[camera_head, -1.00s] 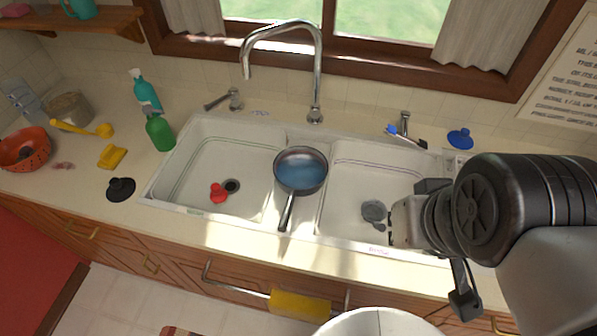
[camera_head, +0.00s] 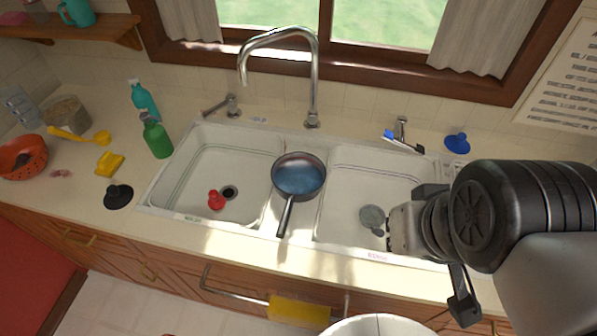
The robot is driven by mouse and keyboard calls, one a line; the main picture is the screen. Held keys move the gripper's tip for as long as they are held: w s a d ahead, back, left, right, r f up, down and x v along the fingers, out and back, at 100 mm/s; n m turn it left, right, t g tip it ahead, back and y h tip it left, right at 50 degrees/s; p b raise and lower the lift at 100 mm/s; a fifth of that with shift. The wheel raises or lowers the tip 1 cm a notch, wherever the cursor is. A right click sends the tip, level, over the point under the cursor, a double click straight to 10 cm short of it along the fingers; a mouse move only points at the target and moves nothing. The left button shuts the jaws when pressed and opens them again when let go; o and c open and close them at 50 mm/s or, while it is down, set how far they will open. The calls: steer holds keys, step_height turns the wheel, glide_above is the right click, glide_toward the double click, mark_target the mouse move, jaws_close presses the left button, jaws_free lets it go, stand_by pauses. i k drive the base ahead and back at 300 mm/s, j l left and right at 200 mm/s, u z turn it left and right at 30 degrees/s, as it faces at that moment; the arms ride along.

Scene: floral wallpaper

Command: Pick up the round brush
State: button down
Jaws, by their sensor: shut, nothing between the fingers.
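I cannot tell for sure which thing is the round brush. A long yellow tool with a small round head (camera_head: 102,137) lies on the left counter. A short yellow brush-like piece (camera_head: 109,163) lies just in front of it. A small blue round thing (camera_head: 457,143) sits on the counter behind the sink at the right. A blue-tipped tool (camera_head: 402,141) lies by the right tap. My gripper (camera_head: 389,230) is over the right basin's front right part, beside a grey drain or round piece (camera_head: 373,218). It is shut, with nothing seen held.
A red plunger-like piece (camera_head: 216,200) is in the left basin. The tall faucet (camera_head: 312,70) rises behind. Green bottles (camera_head: 157,137), an orange colander (camera_head: 22,157) and a black round piece (camera_head: 118,196) stand left.

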mark_target(216, 201)
steer(key=u, duration=1.25)
